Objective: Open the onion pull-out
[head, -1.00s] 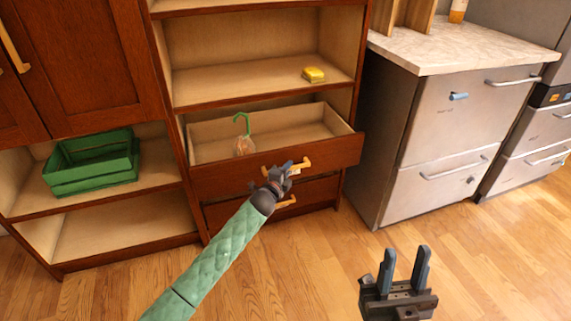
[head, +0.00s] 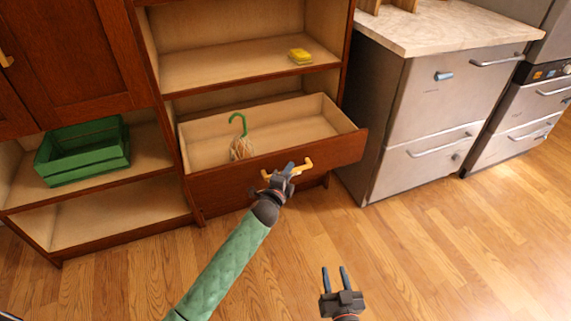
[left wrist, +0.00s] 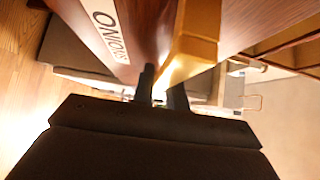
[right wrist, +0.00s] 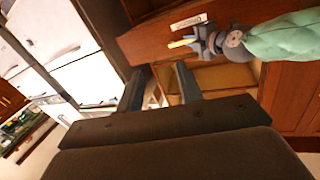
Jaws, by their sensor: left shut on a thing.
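The onion pull-out (head: 225,189) is a dark wooden drawer that stands out from the cabinet. Its label (left wrist: 107,33) reads "ONIONS" in the left wrist view. Its yellow handle (head: 307,164) is on the front, and my left gripper (head: 287,170) is shut on it. The handle also fills the upper middle of the left wrist view (left wrist: 200,35). Inside the drawer is a net of onions (head: 241,149) with a green hook. My right gripper (head: 337,276) is open and empty above the floor, well apart from the drawer; its fingers also show in the right wrist view (right wrist: 160,85).
A green crate (head: 85,165) sits on the left shelf. A yellow sponge (head: 300,56) lies on the shelf above the drawer. A steel drawer unit (head: 415,155) with a marble top stands to the right. The wooden floor (head: 430,260) in front is clear.

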